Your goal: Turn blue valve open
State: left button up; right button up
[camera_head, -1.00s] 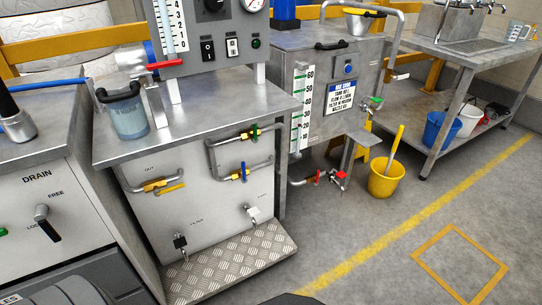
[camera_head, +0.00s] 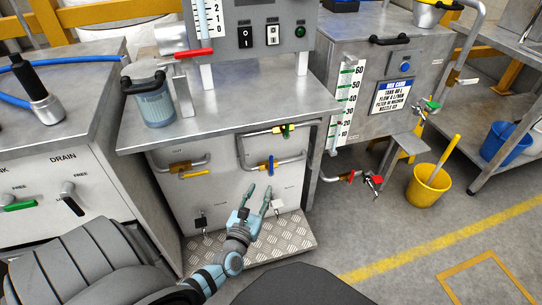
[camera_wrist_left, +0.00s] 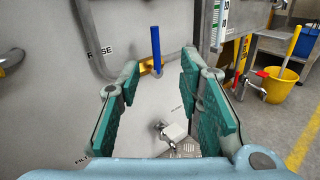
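The blue valve (camera_head: 271,165) sits on a pipe loop on the pale front panel of the cabinet. Its blue handle (camera_wrist_left: 156,48) stands upright, crosswise to the pipe, and its brass body (camera_wrist_left: 148,68) shows in the left wrist view. My left gripper (camera_head: 259,191) is open and empty, below and in front of the valve, with its fingers pointing up toward the panel. In the left wrist view the valve lies beyond the two teal finger pads, roughly between the tips and apart from them. My right gripper is not in view.
A green-handled valve (camera_head: 285,131) is just above, and a yellow-handled valve (camera_head: 190,171) is to the left. A white-handled tap (camera_head: 277,206) and a black-handled tap (camera_head: 201,221) are low on the panel. A tread-plate step (camera_head: 285,238) juts out below.

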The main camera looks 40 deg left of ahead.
pick_arm(q)
jog(key=n+b, duration=0.1)
jog(key=b, duration=0.1)
send_near(270, 161)
jog(key=w, duration=0.4)
jog(key=b+x, duration=0.1)
jog(key=x, duration=0.1)
jog(key=a+x, duration=0.1)
jog(key=x, duration=0.2)
jog(key=shift+w+a+f+b, duration=0.15)
jog(key=shift+f+b, duration=0.1)
jog(key=shift+b, duration=0.15)
jog(key=shift+w+a+r, duration=0.15)
jog(key=shift+w+a, duration=0.1)
jog(key=shift+w, duration=0.35)
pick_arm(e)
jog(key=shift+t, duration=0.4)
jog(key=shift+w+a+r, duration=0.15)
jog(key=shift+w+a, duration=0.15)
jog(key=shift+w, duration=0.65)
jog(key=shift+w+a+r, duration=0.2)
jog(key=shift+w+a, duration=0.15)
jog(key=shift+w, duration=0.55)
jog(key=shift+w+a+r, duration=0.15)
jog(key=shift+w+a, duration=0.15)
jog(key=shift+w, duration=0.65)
pick_arm(q)
grip_shut()
